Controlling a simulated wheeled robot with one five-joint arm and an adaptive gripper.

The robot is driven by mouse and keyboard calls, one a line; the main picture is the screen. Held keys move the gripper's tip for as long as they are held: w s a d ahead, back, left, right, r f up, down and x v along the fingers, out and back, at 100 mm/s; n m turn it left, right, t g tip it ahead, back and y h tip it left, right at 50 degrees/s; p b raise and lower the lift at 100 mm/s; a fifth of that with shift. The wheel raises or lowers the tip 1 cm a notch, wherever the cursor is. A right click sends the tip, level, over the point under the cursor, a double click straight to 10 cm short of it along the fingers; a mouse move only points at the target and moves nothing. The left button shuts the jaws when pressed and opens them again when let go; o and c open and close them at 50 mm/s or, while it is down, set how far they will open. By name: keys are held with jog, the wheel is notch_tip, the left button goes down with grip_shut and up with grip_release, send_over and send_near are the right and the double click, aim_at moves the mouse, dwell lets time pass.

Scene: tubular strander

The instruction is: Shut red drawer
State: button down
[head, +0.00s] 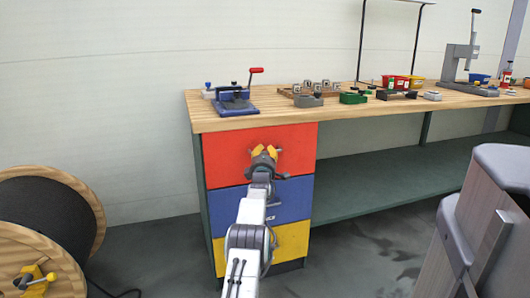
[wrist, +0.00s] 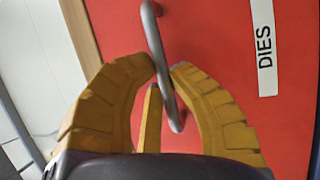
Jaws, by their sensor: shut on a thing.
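The red drawer (head: 225,155) is the top one in the cabinet under the wooden worktop. Its front looks flush with the blue drawer below, though a small gap cannot be ruled out. In the wrist view its red front (wrist: 230,50) fills the right side, with a white "DIES" label (wrist: 263,45) and a grey bar handle (wrist: 157,50). My gripper (head: 264,153) is at the front of the red drawer. In the wrist view its yellow fingers (wrist: 163,72) are closed around the handle, one on each side.
Below are the blue drawer (head: 290,200) and yellow drawer (head: 290,241). A cable reel (head: 80,192) stands at left. A dark grey machine (head: 490,225) stands at right. The worktop (head: 215,119) carries a blue fixture (head: 234,98) and several small parts.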

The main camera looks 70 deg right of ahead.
jog(key=shift+w, duration=0.2)
jog(key=c, duration=1.5)
grip_release()
jog(key=shift+w+f, duration=0.1)
jog(key=o, duration=0.4)
jog(key=shift+d, duration=0.1)
jog(key=shift+s, duration=0.2)
jog(key=shift+v, duration=6)
